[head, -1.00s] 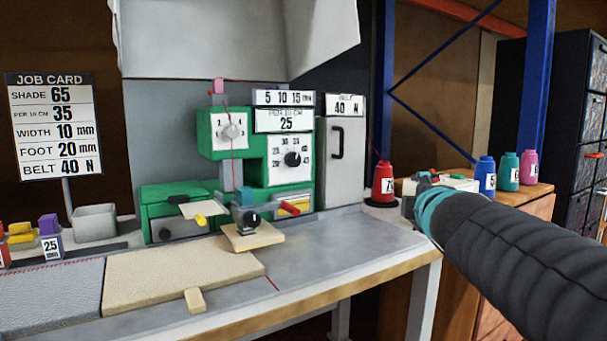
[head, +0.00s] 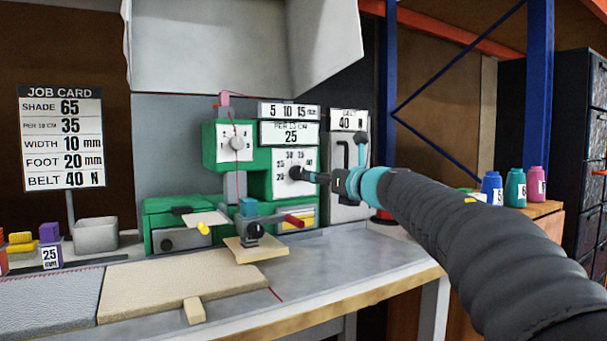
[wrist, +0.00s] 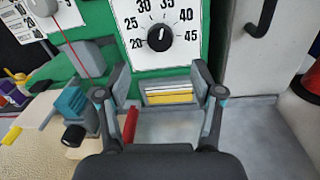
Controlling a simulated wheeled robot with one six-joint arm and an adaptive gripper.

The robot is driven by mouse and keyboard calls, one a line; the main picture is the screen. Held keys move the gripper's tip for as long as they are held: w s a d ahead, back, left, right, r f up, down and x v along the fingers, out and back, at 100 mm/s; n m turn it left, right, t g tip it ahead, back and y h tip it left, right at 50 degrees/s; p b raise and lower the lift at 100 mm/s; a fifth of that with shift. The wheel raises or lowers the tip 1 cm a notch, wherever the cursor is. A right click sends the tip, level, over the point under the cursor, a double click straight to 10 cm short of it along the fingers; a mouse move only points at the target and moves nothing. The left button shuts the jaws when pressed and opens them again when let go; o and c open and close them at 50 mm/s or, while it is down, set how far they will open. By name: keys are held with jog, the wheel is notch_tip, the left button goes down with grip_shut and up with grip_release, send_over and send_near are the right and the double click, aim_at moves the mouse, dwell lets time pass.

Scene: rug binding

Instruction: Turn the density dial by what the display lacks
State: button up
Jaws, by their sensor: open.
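The density dial is a black knob (head: 296,173) on a white plate on the green machine (head: 222,160). The job card (head: 62,135) lists 35 per 10 cm.
A second, grey dial (head: 237,143) sits on the machine's head at left, with a red thread beside it. A red lever (head: 294,220) sticks out below the density dial. A grey cabinet (head: 345,205) stands at right. Coloured thread cones (head: 515,188) stand farther right.

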aim_at(300, 173)
jog(key=p+x, duration=0.1)
jog(key=x, duration=0.7)
jog(key=shift+w+a, duration=0.1)
jog(key=c, duration=1.1)
